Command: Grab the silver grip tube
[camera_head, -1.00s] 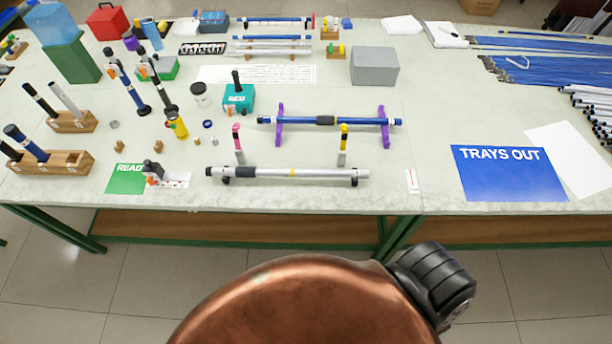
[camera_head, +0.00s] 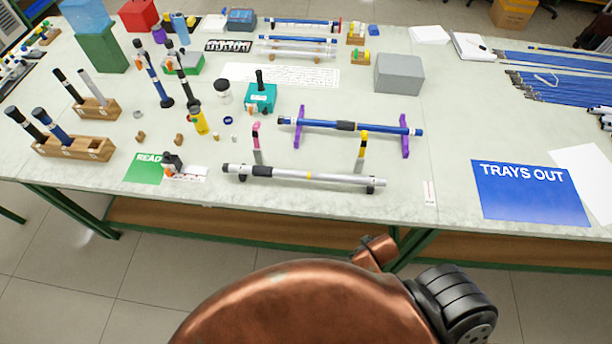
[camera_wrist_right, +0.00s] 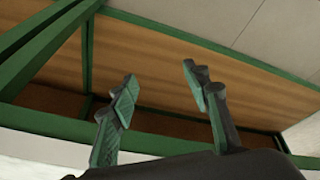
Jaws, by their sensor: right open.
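A long silver tube (camera_head: 315,177) with black bands near its left end lies level on two small black supports near the table's front edge. A shorter silver-grey tube (camera_head: 92,87) stands tilted in the rear wooden block (camera_head: 97,109) at the left, beside a black one. My right gripper (camera_wrist_right: 160,85) shows in the right wrist view, with its fingers apart and nothing between them. Behind them are the green table frame and brown lower shelf, so it is away from both tubes. My left gripper is in neither view.
A blue rod (camera_head: 380,129) rests on purple stands behind the long tube. Pink-topped (camera_head: 257,142) and yellow-topped (camera_head: 362,148) uprights stand just behind the tube. A green card (camera_head: 143,170) lies to its left and a blue TRAYS OUT sheet (camera_head: 530,200) to its right.

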